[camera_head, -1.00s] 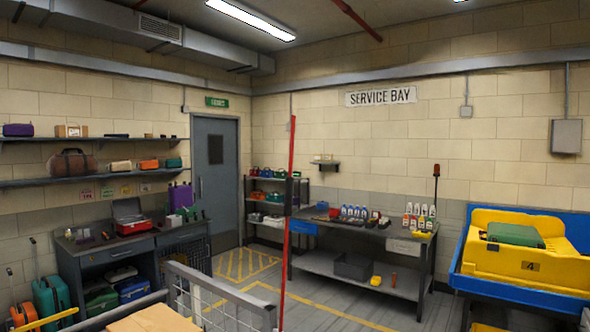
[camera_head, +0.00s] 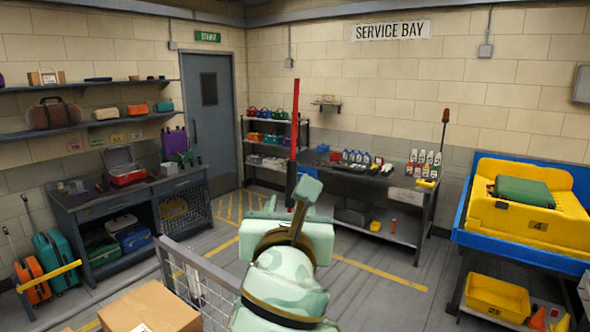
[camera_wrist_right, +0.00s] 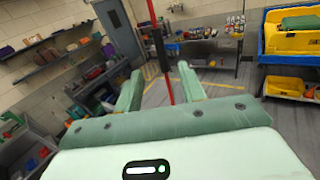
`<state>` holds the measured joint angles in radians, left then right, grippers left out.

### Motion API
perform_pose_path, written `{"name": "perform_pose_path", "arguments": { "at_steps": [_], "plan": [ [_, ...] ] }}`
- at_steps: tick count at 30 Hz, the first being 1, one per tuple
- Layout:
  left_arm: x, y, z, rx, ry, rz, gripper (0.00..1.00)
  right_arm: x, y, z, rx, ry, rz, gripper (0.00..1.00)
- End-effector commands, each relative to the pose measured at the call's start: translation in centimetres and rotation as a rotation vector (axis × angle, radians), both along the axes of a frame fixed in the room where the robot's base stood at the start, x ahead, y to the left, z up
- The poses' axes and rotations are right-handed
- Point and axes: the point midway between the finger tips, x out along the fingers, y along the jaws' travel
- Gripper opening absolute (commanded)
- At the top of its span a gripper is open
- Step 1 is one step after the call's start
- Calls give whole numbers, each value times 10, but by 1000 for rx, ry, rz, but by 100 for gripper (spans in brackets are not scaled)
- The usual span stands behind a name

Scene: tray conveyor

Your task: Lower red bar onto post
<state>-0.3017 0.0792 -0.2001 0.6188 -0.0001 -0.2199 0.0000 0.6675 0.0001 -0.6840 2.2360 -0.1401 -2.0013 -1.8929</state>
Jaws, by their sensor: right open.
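The red bar (camera_head: 295,120) stands upright in the middle of the head view, with a dark section below its red upper part. My right gripper (camera_head: 303,188) is in front of its lower part and hides it. In the right wrist view the red bar (camera_wrist_right: 152,14) runs down between the two spread fingers of my open right gripper (camera_wrist_right: 160,70), its dark section just above fingertip level. I cannot tell whether the bar is inside the jaws or beyond them. I cannot make out the post. My left gripper is not in view.
A grey mesh railing (camera_head: 205,285) and a cardboard box (camera_head: 150,308) are at the lower left. A workbench (camera_head: 375,180) with bottles stands behind the bar. A yellow tray (camera_head: 530,205) with a green case is at the right. Marked floor between is open.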

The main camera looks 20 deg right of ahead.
Motion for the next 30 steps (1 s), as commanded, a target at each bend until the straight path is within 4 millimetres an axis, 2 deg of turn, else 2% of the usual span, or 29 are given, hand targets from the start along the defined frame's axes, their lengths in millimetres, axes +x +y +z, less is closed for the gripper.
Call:
{"name": "perform_pose_path", "arguments": {
  "at_steps": [3,6,8,14,18,24,30],
  "plan": [
    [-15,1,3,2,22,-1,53,14,-5,1,-7,3,-4,40],
    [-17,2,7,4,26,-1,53,33,-12,2,-8,2,-5,40],
    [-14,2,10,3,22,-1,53,48,-17,2,-7,3,-6,40],
    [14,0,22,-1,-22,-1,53,97,-34,3,-5,3,-5,40],
    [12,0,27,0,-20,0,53,125,-43,3,-2,2,-4,40],
    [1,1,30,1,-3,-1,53,148,-50,2,-2,1,-1,40],
    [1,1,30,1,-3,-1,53,153,-51,1,0,1,0,40]
  ]
}}
